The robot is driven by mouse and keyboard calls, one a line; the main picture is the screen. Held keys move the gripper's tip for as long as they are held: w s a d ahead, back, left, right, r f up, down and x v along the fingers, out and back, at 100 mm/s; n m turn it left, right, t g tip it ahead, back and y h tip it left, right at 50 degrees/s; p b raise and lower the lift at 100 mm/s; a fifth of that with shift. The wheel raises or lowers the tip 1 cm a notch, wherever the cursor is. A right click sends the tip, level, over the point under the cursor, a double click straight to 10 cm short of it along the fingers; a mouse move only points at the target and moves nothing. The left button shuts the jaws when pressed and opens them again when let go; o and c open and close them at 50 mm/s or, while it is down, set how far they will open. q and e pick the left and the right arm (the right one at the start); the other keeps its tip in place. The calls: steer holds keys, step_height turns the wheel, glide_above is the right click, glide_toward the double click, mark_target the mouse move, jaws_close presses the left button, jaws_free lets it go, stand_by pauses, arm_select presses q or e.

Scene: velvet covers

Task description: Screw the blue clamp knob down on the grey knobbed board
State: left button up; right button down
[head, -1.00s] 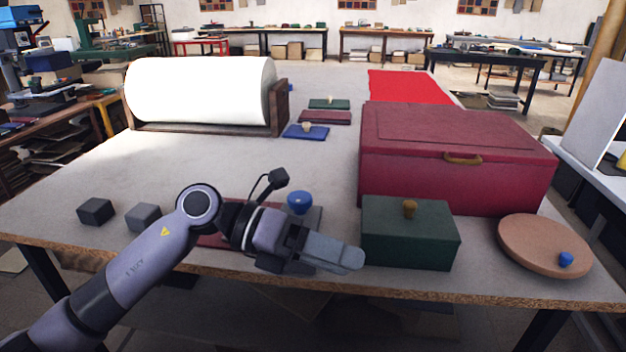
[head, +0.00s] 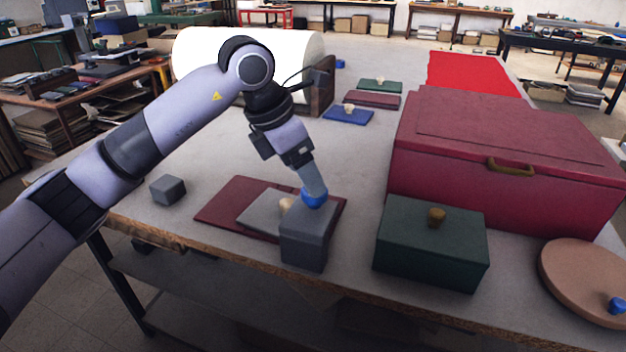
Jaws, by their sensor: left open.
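The blue clamp knob (head: 313,198) sits on top of a grey block (head: 304,242) near the table's front edge. The grey knobbed board (head: 259,212) lies flat beside the block, to its left, on a dark red board (head: 224,203). Its pale knob (head: 287,205) shows next to the block. My left gripper (head: 314,191) points down from above, open, with its fingertips at the blue knob. The near finger covers part of the knob, so I cannot tell if both fingers touch it. My right gripper is not in view.
A green box (head: 432,250) with a brass knob stands right of the block, before a large red case (head: 505,165). A round brown board (head: 585,280) lies at far right. A small grey cube (head: 168,190) sits at left.

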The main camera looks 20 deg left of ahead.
mark_target(312, 203)
arm_select(q)
steer(key=shift+x, duration=1.95)
steer(key=c, duration=1)
